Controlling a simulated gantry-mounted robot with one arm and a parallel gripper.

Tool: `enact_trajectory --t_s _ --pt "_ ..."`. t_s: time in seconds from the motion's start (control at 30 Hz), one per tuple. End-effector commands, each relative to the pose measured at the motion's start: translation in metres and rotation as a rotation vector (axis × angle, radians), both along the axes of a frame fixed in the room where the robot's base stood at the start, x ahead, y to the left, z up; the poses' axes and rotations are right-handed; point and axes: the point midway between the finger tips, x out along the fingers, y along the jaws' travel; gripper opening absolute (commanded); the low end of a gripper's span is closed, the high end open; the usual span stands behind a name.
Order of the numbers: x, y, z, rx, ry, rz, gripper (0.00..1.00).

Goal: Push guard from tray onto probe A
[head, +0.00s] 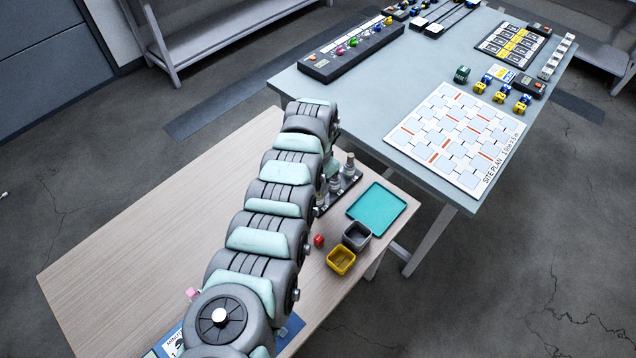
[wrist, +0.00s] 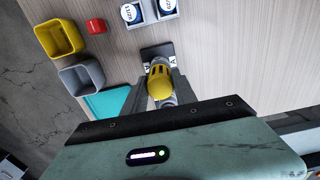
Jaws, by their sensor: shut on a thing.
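In the wrist view my gripper (wrist: 160,92) is shut on a yellow guard (wrist: 160,82), with a finger on each side of it. A grey tip shows just beyond the guard, over a dark stand (wrist: 157,50) with white labels; one label beside the guard seems to read "A". I cannot tell whether the guard touches or surrounds the probe there. The teal tray (head: 376,207) is empty in the head view, and its edge also shows in the wrist view (wrist: 108,103). In the head view the stand with upright grey probes (head: 349,165) is partly behind my arm, which hides the gripper.
A grey bin (head: 356,236), a yellow bin (head: 341,260) and a red cube (head: 319,240) stand near the tray. Two round-topped items (wrist: 132,13) lie near the stand in the wrist view. The wooden table's left side (head: 150,230) is clear. A grey-blue table (head: 370,110) adjoins it.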

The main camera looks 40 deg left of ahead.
Motion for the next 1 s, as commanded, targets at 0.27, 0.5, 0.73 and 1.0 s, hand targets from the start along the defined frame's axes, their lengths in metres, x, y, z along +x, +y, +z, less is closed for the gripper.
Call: enact_trajectory --t_s 0.27,0.5,0.73,1.0 --pt "0.0001 0.0001 0.0004 0.0 0.0 0.0 0.38" --pt "-0.0001 0.0002 0.0002 0.0 0.0 0.0 0.58" --pt "-0.0001 0.0002 0.0002 0.0 0.0 0.0 0.62" --pt "-0.0001 0.0002 0.0002 0.0 0.0 0.0 0.7"
